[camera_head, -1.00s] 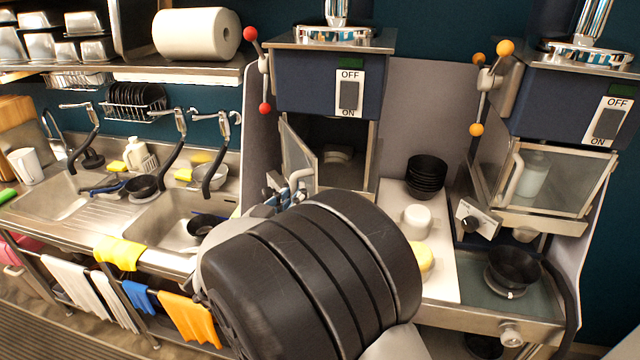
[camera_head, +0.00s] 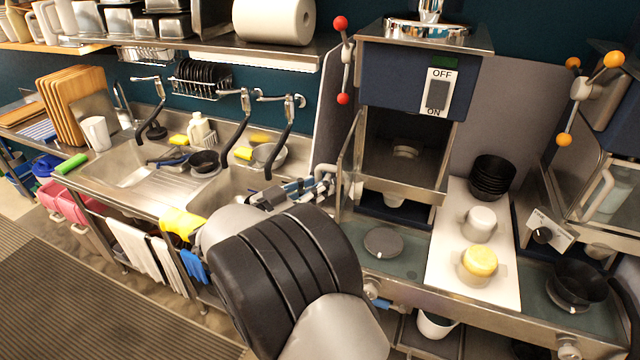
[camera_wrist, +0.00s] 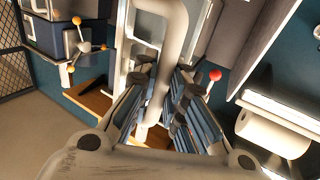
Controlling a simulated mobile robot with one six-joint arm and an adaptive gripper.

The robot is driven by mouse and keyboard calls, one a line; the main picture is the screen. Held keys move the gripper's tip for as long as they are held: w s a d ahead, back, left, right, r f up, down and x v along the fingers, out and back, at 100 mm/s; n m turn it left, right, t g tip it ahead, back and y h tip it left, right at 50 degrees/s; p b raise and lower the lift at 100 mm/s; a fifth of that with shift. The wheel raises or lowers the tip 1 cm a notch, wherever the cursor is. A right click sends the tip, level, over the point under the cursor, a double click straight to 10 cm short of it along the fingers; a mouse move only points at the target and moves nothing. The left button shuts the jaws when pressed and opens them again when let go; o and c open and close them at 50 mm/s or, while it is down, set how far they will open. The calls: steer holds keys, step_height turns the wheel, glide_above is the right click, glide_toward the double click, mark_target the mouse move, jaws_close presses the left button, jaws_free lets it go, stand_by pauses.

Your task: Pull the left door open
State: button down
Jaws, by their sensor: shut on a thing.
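The left door (camera_head: 349,160) is a metal-framed glass door on the left blue machine (camera_head: 410,75). In the head view it stands swung wide open, seen nearly edge-on, and the machine's dark chamber (camera_head: 405,150) is exposed. Its pale curved handle (camera_head: 326,172) is on the left side of the door. My gripper (camera_head: 300,188) is shut on this handle, partly hidden by my arm. In the wrist view the handle (camera_wrist: 175,35) runs down between the two fingers of my gripper (camera_wrist: 165,85).
Sinks with taps and dishes (camera_head: 205,162) lie left of my arm. A lever with red balls (camera_head: 343,60) stands just above the door. A white board (camera_head: 447,250) with black bowls (camera_head: 492,178) and cups is at the right. A second machine (camera_head: 610,130) stands far right.

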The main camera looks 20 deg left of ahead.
steer(key=shift+s+f, duration=0.1)
steer(key=shift+f, duration=0.05)
steer(key=c, duration=1.8)
jaws_free()
steer(key=shift+s+a, duration=0.15)
steer(key=shift+s, duration=0.05)
steer(key=shift+o, duration=1)
steer(key=shift+w, duration=0.2)
steer(key=shift+s, duration=0.1)
steer(key=v, duration=1.1)
steer(key=shift+s, duration=0.4)
steer(key=shift+a, duration=0.1)
